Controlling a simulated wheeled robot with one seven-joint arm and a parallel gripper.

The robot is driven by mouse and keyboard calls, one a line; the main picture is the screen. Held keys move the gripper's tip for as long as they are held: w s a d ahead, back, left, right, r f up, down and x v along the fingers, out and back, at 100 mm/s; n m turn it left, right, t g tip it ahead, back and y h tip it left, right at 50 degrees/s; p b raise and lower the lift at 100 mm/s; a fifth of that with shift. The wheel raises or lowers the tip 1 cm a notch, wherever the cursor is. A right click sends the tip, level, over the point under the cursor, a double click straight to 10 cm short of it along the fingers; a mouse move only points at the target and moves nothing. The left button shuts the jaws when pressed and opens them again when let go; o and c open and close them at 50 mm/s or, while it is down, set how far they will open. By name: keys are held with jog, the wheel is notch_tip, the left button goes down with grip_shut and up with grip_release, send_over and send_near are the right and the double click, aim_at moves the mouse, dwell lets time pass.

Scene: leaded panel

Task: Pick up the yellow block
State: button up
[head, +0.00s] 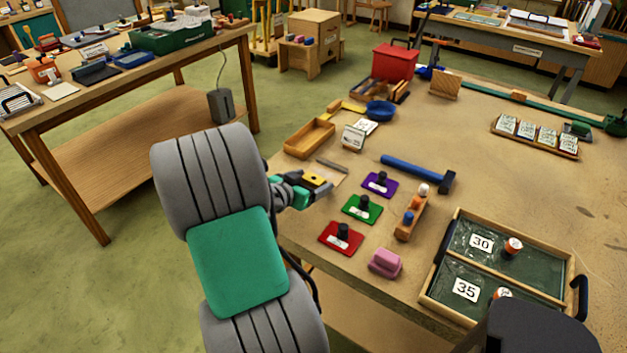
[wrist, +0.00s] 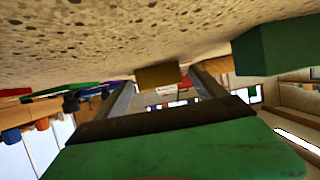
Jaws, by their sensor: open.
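The yellow block (head: 316,181) shows at the near left edge of the workbench, beside the end of my gripper (head: 325,187), which partly covers it. In the wrist view, a dull yellow block (wrist: 158,75) appears against the table surface, between the tips of my two fingers (wrist: 162,80). My gripper is open, with a finger on each side of the block's outline. I cannot tell whether either finger touches it or how deep it sits between them.
Purple (head: 380,184), green (head: 362,209) and red (head: 341,237) knobbed plates lie right of my gripper. A blue-handled hammer (head: 415,170) lies beyond them. A wooden tray (head: 292,149) stands behind. A green object (wrist: 278,47) is close by in the wrist view.

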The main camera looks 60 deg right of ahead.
jog(key=shift+c, duration=0.4)
jog(key=c, duration=1.4)
